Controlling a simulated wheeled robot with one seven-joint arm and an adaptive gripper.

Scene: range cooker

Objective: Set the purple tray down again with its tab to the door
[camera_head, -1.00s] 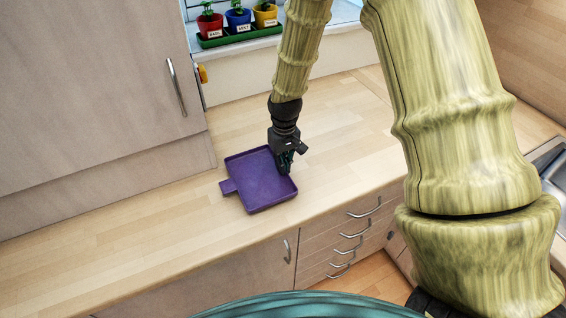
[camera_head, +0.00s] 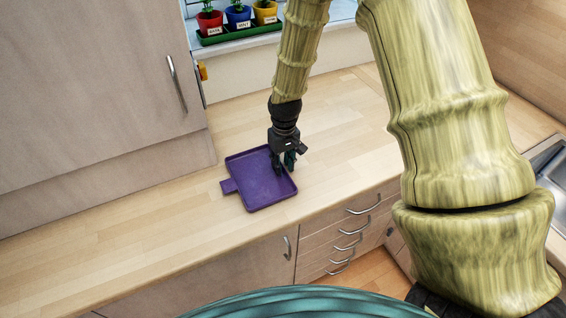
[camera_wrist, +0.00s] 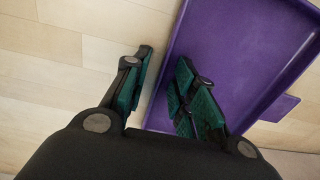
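The purple tray (camera_head: 262,182) lies flat on the wooden worktop, empty. Its tab (camera_head: 229,186) points left in the head view, toward the side of the tall cupboard door (camera_head: 90,85). My gripper (camera_head: 285,164) is at the tray's right side. In the wrist view my gripper (camera_wrist: 166,84) is open, with one finger outside the tray over the worktop and the other over the inside of the purple tray (camera_wrist: 235,60). The tray's rim runs between the fingers, with gaps visible. The tab also shows at the right of the wrist view (camera_wrist: 281,108).
Potted plants in a green holder (camera_head: 240,36) stand on the windowsill behind. A sink (camera_head: 552,170) is at the far right. Drawers with handles (camera_head: 347,230) are below the front edge. The worktop (camera_head: 120,235) is clear around the tray.

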